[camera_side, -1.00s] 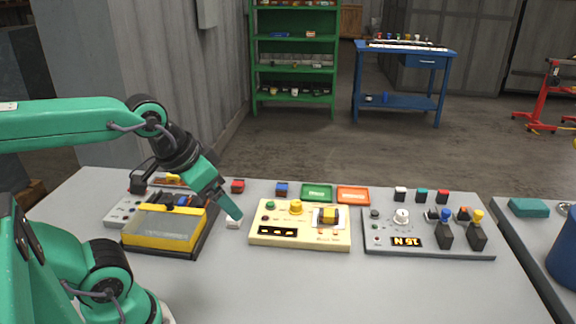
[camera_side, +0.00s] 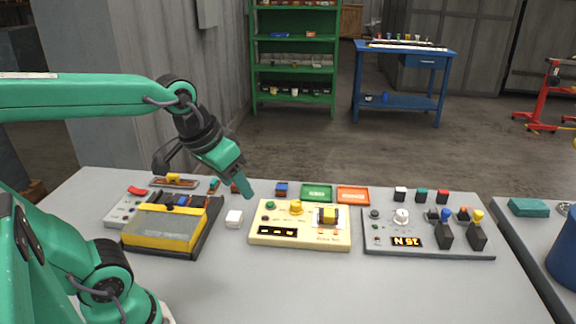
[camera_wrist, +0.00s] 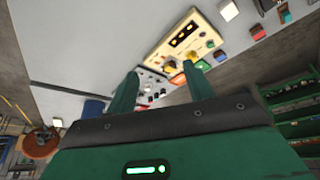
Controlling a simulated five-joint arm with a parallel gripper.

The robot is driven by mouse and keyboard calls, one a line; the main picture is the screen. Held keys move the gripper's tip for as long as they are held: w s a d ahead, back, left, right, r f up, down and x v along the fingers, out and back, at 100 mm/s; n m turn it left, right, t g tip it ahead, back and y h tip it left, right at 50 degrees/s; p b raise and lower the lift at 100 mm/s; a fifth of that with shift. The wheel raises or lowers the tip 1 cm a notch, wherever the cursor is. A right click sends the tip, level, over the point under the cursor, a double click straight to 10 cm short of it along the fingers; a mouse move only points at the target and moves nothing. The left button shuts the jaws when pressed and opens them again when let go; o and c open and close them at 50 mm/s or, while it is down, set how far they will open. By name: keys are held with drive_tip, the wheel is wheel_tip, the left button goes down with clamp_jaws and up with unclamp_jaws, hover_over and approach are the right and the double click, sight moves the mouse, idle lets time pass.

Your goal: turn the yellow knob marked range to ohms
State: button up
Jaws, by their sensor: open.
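The cream panel (camera_side: 272,243) stands mid-table, with a round yellow knob (camera_side: 296,207) near its back edge and a blocky yellow piece (camera_side: 328,215) on a pale plate to the right. The panel's printed labels are too small to read, so I cannot confirm the range or ohms marks. My gripper (camera_side: 248,192) hangs in the air, left of the knob and above the panel's back left corner, touching nothing. In the wrist view its two fingers (camera_wrist: 160,72) are apart and empty. The cream panel (camera_wrist: 160,46) shows there beyond the fingers.
A yellow-and-grey box (camera_side: 165,228) stands left, with a white cube (camera_side: 234,218) between it and the panel. A grey panel (camera_side: 430,250) with a display stands right. Green (camera_side: 317,192) and orange (camera_side: 353,195) trays lie behind. The front table is clear.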

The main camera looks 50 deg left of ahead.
drive_tip(key=w+a+n+g, duration=0.1)
drive_tip(key=w+a+n, duration=0.1)
drive_tip(key=w, duration=0.6)
drive_tip(key=n+g, duration=0.4)
drive_tip(key=n, duration=0.2)
approach(296, 202)
drive_tip(key=shift+s+d+f, duration=0.15)
drive_tip(key=shift+s, duration=0.2)
drive_tip(key=shift+w+a+f, duration=0.25)
drive_tip(key=shift+f, duration=0.25)
drive_tip(key=shift+f, duration=3.95)
drive_tip(key=c, duration=1)
